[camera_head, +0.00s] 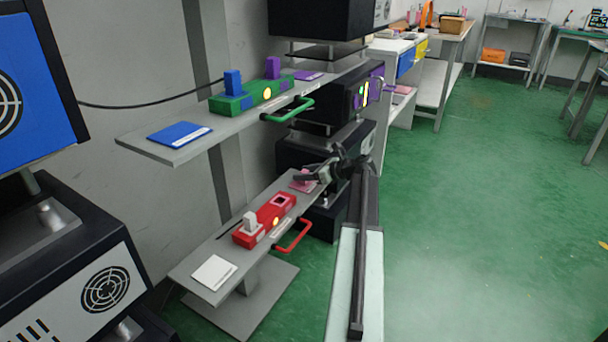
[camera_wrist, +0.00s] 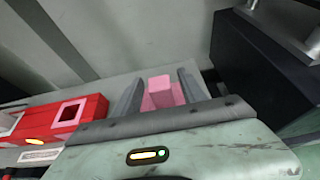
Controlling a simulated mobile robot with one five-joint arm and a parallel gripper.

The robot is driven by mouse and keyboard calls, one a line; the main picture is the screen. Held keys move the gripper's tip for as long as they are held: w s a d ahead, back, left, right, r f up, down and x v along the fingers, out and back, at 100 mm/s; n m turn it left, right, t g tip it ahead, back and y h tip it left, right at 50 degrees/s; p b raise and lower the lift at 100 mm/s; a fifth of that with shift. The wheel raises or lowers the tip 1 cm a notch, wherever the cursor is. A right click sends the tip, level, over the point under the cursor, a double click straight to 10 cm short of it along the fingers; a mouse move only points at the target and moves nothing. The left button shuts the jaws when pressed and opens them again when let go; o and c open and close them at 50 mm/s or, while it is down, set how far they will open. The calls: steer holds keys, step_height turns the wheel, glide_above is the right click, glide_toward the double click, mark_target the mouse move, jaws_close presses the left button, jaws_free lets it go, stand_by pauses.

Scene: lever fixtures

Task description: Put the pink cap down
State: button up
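The pink cap (camera_wrist: 160,87) shows between my gripper's two fingers in the wrist view, with what looks like a strip of pink pad (camera_wrist: 180,97) around its lower part. My gripper (camera_wrist: 163,77) is open, with a finger on each side and apparent gaps beside the cap. In the head view my gripper (camera_head: 309,174) is low over the pink pad (camera_head: 301,186) at the far right end of the lower shelf; the cap is hard to make out there. The red fixture (camera_head: 265,219) has an empty pink-rimmed socket (camera_wrist: 69,112) and a light cap (camera_head: 250,222) in its other socket.
The lower shelf (camera_head: 190,271) also carries a white pad (camera_head: 214,272) and a red handle (camera_head: 294,236). The upper shelf (camera_head: 136,141) holds a green fixture (camera_head: 250,96) and a blue pad (camera_head: 179,133). A dark box (camera_wrist: 262,75) stands close right of my gripper.

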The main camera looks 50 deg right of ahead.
steer(key=shift+r, duration=0.2)
steer(key=p+v, duration=0.5)
steer(key=v, duration=0.7)
